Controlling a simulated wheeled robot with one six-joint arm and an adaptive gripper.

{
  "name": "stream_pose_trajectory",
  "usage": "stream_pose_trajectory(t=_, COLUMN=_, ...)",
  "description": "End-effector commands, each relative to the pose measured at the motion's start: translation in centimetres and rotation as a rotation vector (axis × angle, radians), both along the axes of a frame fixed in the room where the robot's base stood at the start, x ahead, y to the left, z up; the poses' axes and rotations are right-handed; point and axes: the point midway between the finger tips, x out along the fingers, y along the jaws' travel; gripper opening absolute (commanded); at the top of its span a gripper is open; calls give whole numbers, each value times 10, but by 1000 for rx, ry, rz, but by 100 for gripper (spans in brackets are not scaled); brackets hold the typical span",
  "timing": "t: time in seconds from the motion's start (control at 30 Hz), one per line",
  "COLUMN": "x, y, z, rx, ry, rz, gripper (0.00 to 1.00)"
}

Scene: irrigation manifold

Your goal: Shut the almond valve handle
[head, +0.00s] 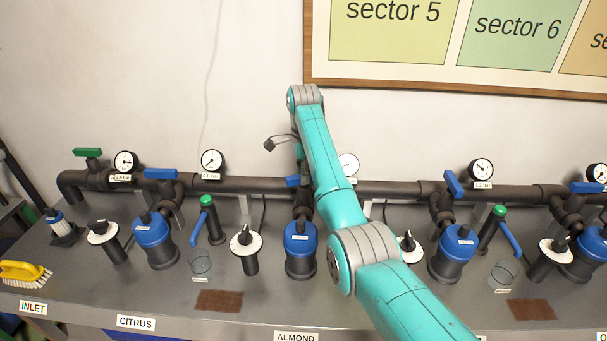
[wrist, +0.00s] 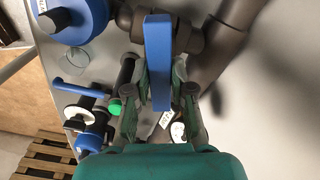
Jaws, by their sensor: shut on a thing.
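The almond valve handle (wrist: 158,40) is a blue lever that runs up and down the wrist view. My gripper (wrist: 160,80) is shut on it, with one finger on each side of the lever. In the head view a short blue end of the handle (head: 293,181) shows left of my arm, above the blue-capped filter (head: 300,240) behind the ALMOND label (head: 296,337). My arm hides the rest of the handle and most of my gripper there.
The dark manifold pipe (head: 240,184) runs along the wall with gauges on it. Blue handles stand at citrus (head: 160,173) and to the right (head: 453,183). Green-topped posts (head: 212,222), dials and a yellow brush (head: 24,272) are on the bench.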

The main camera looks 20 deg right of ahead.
Motion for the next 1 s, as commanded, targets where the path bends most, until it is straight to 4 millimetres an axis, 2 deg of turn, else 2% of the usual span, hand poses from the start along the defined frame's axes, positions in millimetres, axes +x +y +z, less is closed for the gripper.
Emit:
stream_pose_trajectory(t=0.43, x=0, y=0, z=0, rx=0, ry=0, rz=-282, gripper=0)
stream_pose_trajectory(t=1.0, x=0, y=0, z=0, rx=0, ry=-1, rz=-350, gripper=0)
